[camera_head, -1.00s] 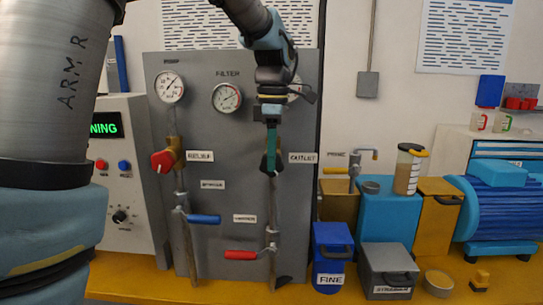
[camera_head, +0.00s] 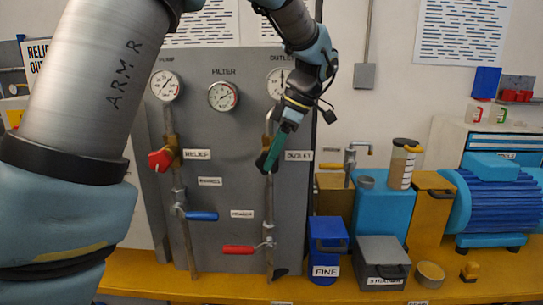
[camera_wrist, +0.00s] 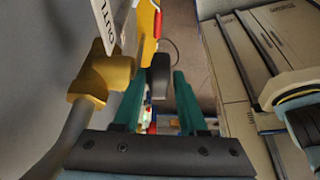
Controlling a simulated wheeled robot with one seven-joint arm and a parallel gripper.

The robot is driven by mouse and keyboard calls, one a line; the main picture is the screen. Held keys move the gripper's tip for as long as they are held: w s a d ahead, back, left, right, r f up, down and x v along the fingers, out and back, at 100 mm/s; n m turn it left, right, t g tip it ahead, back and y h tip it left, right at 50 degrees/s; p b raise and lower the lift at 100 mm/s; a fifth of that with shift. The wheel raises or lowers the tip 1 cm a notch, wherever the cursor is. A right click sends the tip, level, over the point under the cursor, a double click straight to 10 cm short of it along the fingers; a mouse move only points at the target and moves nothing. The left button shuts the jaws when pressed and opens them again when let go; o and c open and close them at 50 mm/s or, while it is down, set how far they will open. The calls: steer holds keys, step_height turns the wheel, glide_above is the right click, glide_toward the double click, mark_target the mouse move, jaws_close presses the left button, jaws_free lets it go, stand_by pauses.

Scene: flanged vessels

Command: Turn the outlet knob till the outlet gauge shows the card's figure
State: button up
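The outlet gauge (camera_head: 278,84) sits at the panel's upper right in the head view, its right side hidden by my arm. I cannot read its needle surely. The black outlet knob (camera_head: 262,161) is below it, left of the OUTLET label (camera_head: 299,156), mostly behind my fingers. My gripper (camera_head: 268,164) reaches down to it, tilted.
The red relief knob (camera_head: 161,158), a blue lever (camera_head: 201,216) and a red lever (camera_head: 239,250) are on the panel (camera_head: 225,140). A blue FINE box (camera_head: 328,250) and a grey strainer box (camera_head: 382,262) stand to the right. The filter gauge (camera_head: 222,96) is left of the outlet gauge.

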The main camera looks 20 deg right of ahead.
steer(key=b+v, duration=0.2)
steer(key=v, duration=0.8)
steer(key=shift+r, duration=0.4)
steer(key=shift+d, duration=0.1)
steer(key=w+a+f+m+g+h, duration=0.1)
steer(key=w+a+f+m, duration=0.2)
steer(key=a+f, duration=0.4)
steer(key=w+a+f+m+g+h, duration=0.1)
steer(key=w+a+f+m, duration=0.3)
steer(key=a, duration=0.6)
steer(key=s+a+f+m+h, duration=0.1)
steer(key=s+a+f+m, duration=0.2)
steer(key=a+f, duration=0.3)
steer(key=s+a+f+m+t+h, duration=0.1)
steer(key=s+a+f+m, duration=0.3)
steer(key=a, duration=0.7)
step_height(320, 180, down, 3)
steer(key=shift+s+a+t+h, duration=0.3)
steer(key=shift+s+a, duration=0.05)
steer(key=shift+s, duration=0.7)
stand_by(0.5)
